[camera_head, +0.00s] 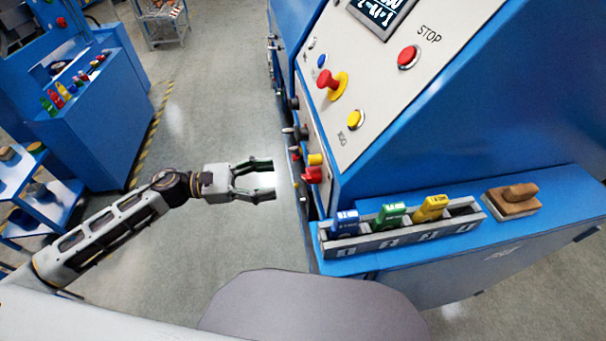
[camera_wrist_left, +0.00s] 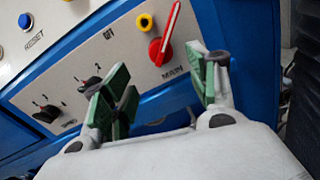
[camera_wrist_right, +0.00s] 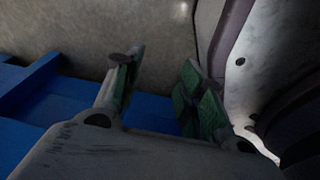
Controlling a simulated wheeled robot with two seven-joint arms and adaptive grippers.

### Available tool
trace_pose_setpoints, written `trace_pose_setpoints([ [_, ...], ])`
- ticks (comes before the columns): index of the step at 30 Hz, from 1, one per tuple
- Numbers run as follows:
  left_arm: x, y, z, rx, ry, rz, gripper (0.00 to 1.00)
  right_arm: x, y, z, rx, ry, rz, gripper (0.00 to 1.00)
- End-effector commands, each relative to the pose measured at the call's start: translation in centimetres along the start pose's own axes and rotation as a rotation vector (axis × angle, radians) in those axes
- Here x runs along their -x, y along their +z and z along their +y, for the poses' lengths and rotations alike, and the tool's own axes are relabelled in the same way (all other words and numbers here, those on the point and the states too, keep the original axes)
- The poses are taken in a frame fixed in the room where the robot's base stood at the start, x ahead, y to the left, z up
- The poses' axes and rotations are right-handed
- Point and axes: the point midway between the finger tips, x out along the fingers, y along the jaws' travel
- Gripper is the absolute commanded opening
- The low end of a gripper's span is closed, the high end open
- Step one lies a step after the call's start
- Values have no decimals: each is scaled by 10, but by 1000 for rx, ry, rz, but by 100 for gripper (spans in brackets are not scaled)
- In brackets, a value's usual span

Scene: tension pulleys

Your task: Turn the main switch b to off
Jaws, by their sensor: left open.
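The main switch (camera_wrist_left: 161,52) is a red rotary knob with a long handle, above a "MAIN" label on the light front panel. It also shows in the head view as a red piece (camera_head: 312,175) on the machine's side. In the left wrist view its handle slants up and right; no letter b is readable. My left gripper (camera_head: 272,179) is open and empty, apart from the switch and left of it in the head view. Its green-padded fingers show in the left wrist view (camera_wrist_left: 166,82). My right gripper (camera_wrist_right: 158,84) is open and empty, seen only in its wrist view.
A yellow button (camera_wrist_left: 146,22) and a black selector (camera_wrist_left: 46,113) sit on the same panel. Above are a red STOP button (camera_head: 408,57) and a red-yellow emergency knob (camera_head: 332,84). A holder (camera_head: 345,246) with coloured pieces stands on the blue ledge.

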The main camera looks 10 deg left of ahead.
Motion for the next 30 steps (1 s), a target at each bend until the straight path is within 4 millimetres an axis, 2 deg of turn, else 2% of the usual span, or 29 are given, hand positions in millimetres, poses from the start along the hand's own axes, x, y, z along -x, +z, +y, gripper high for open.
trace_pose_setpoints([
  [23,-52,1,0,0,0,-1,59,1,11,4,2,4,-8,40],
  [30,-70,1,0,-1,0,-1,59,1,20,6,4,6,-21,40],
])
